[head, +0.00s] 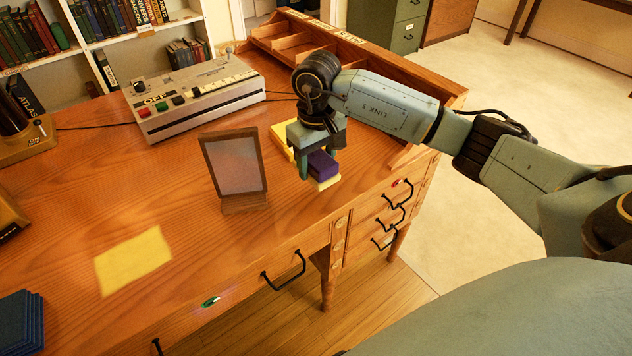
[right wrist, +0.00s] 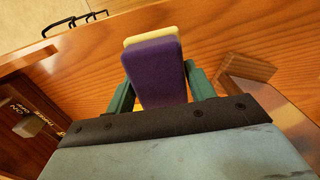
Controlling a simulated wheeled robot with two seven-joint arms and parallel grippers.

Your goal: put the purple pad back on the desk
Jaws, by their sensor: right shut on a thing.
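The purple pad (head: 322,164) is a small dark violet block at the right part of the desk (head: 205,260). My right gripper (head: 316,160) points down and is shut on it. In the right wrist view, the purple pad (right wrist: 155,72) sits between the two green fingers (right wrist: 160,90). A pale yellow block (head: 326,184) shows just under or behind the pad, and also past its far end in the right wrist view (right wrist: 150,39). I cannot tell whether the pad touches it. My left gripper is not in view.
A framed panel (head: 235,165) stands left of my gripper. Another yellow piece (head: 281,138) lies behind the gripper. A grey button console (head: 195,95) and wooden tray (head: 300,40) stand at the back. A flat yellow square (head: 133,260) and blue stack (head: 20,322) lie left.

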